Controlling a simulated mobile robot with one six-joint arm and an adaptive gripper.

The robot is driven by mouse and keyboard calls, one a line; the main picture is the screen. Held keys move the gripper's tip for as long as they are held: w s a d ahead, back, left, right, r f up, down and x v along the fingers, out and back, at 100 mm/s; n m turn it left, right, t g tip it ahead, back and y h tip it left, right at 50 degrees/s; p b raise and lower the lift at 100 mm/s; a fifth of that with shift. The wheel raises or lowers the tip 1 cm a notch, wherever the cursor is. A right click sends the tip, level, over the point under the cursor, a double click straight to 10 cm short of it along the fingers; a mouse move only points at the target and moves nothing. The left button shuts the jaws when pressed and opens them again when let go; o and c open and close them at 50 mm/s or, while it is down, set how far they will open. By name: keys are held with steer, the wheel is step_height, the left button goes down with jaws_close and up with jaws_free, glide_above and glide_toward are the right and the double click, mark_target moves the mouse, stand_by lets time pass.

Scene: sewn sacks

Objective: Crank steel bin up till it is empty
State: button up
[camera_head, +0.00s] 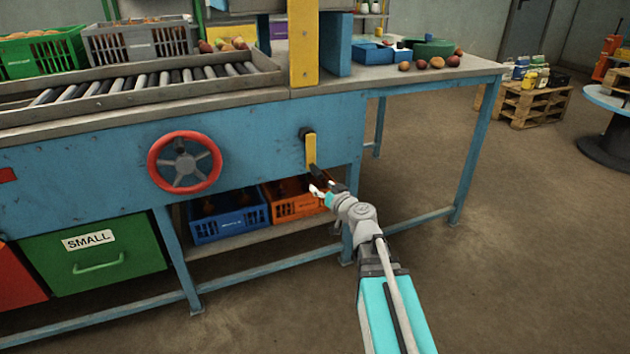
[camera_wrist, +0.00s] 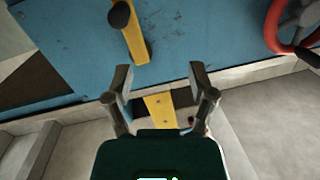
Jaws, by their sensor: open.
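A red handwheel (camera_head: 185,162) with grey spokes is mounted on the blue front panel; part of it shows at the upper right of the wrist view (camera_wrist: 285,28). A yellow lever (camera_head: 311,150) with a black end sits to its right on the same panel; it also shows in the wrist view (camera_wrist: 136,42). My gripper (camera_head: 322,188) is just below the lever, open and apart from it. In the wrist view its fingers (camera_wrist: 160,82) are spread, with a yellow bolted strip (camera_wrist: 160,108) showing between them. I cannot make out a steel bin.
A roller conveyor (camera_head: 140,82) runs along the bench top. Green (camera_head: 45,52) and grey crates (camera_head: 140,40) stand behind it. Below are a green bin marked SMALL (camera_head: 95,258), a blue crate (camera_head: 228,222) and an orange crate (camera_head: 295,203).

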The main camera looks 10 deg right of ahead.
mark_target(315, 170)
steer(key=shift+w+d+f+m+t+h+b, duration=0.25)
steer(key=shift+d+f+m+t+h+b, duration=0.25)
steer(key=shift+d+f+b, duration=0.4)
steer(key=shift+w+d+f+m+t+h+b, duration=0.25)
steer(key=shift+d+f+h+b, duration=0.35)
steer(key=shift+d+f+b, duration=0.3)
steer(key=shift+w+a+r, duration=0.1)
steer(key=shift+r, duration=0.05)
steer(key=shift+w+a, duration=0.45)
steer(key=shift+w, duration=1.8)
steer(key=shift+w+a, duration=0.4)
steer(key=shift+w, duration=1.8)
steer(key=shift+w+a, duration=0.45)
steer(key=shift+w, duration=1.8)
jaws_close()
